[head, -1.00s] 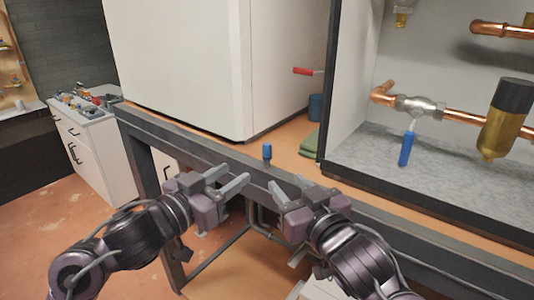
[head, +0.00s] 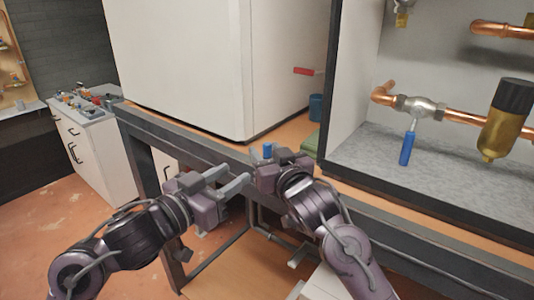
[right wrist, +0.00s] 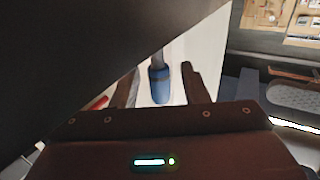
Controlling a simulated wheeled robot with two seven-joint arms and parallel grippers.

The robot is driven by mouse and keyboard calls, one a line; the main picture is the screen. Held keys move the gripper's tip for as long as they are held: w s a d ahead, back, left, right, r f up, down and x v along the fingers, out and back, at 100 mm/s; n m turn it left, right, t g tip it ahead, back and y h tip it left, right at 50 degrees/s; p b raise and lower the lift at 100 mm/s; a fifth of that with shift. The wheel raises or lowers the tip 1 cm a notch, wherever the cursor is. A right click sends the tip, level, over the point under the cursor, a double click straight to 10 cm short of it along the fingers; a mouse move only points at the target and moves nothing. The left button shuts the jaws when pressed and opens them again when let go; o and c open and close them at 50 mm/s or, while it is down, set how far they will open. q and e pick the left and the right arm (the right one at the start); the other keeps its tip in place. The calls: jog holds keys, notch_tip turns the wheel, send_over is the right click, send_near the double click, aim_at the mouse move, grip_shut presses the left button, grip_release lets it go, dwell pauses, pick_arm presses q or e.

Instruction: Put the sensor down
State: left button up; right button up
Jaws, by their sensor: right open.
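The sensor, which I take to be the small blue cylinder (head: 268,149), stands upright on the orange bench top near its front edge. In the head view its lower part is hidden behind my right gripper (head: 268,165). In the right wrist view the blue cylinder (right wrist: 160,86) shows between the two spread fingers of my right gripper (right wrist: 161,92), with gaps visible on both sides. My left gripper (head: 235,178) is open and empty, in front of the bench edge, to the left of the right gripper.
A large white casing (head: 180,60) stands behind the sensor. A green cloth (head: 311,143), a blue cup (head: 316,107) and a red-handled tool (head: 306,71) are to the right. An open housing has copper pipe, a blue-handled valve (head: 408,148) and a brass filter (head: 500,125).

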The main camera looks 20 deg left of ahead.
jog(key=shift+w+a, duration=0.2)
jog(key=shift+s+d, duration=0.1)
jog(key=shift+d, duration=0.05)
jog(key=shift+c, duration=0.9)
grip_shut()
